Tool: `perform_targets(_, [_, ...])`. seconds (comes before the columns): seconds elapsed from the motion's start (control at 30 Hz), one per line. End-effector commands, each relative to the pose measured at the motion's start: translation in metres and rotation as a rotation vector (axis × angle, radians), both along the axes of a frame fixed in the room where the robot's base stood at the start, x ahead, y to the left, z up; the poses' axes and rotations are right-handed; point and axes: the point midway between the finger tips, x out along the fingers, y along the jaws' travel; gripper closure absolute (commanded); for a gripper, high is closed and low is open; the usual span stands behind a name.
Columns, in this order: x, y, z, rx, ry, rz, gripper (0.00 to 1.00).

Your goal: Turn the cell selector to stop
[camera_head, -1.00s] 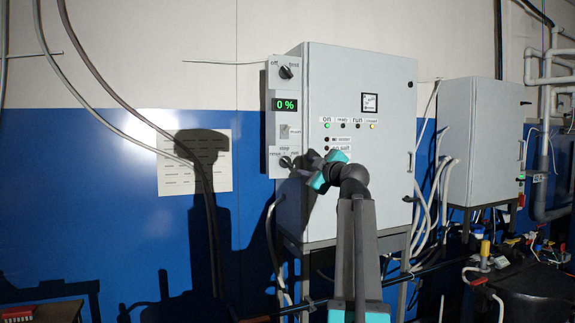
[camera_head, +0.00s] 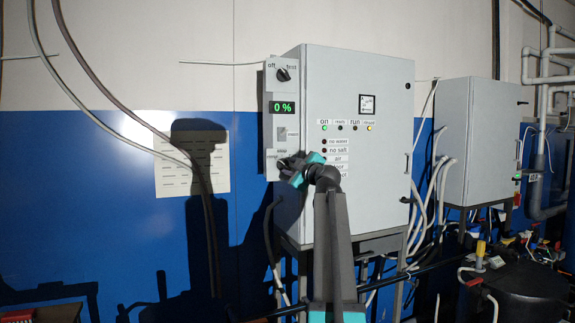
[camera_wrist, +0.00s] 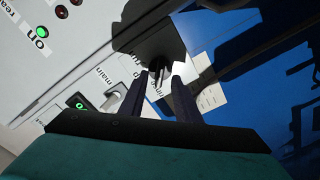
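The cell selector is the lower black knob on the narrow side panel (camera_head: 268,132) of the grey cabinet, below the 0 % display (camera_head: 284,107). In the wrist view the selector knob (camera_wrist: 158,66) shows at the fingertips of my gripper (camera_wrist: 159,82). The two dark fingers are apart, one on each side of the knob's near end. I cannot tell whether they touch it. The labels around the knob are partly hidden, so its setting cannot be read.
The upper knob (camera_head: 283,75), marked off and test, is on the same panel. A main switch (camera_wrist: 112,98) sits between display and selector. The cabinet door (camera_head: 362,180) has lit on and closed lamps. A second grey cabinet (camera_head: 482,140) stands right. Hoses hang at the left.

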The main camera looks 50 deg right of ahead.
Motion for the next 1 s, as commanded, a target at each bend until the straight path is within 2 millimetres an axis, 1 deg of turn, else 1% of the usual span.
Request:
perform_targets(0.03, [0.008,-0.003,0.002,0.000,0.001,0.001,0.70])
perform_targets(0.1, [0.015,-0.006,0.003,-0.001,0.000,0.001,0.70])
perform_targets(0.3, [0.028,-0.011,0.001,0.000,0.000,0.001,0.70])
perform_targets(0.67, [0.031,-0.011,0.000,-0.001,0.000,0.001,0.70])
perform_targets(0.7, [0.031,-0.011,0.000,-0.001,0.000,0.001,0.72])
perform_targets(0.87, [0.031,-0.011,0.000,-0.001,0.000,0.001,0.99])
perform_targets(0.93, [0.031,-0.011,0.000,-0.001,0.000,0.002,1.00])
perform_targets(0.97, [0.034,-0.015,0.001,0.000,0.000,0.003,1.00])
perform_targets(1.0, [0.033,-0.013,0.000,0.000,0.000,0.002,1.00])
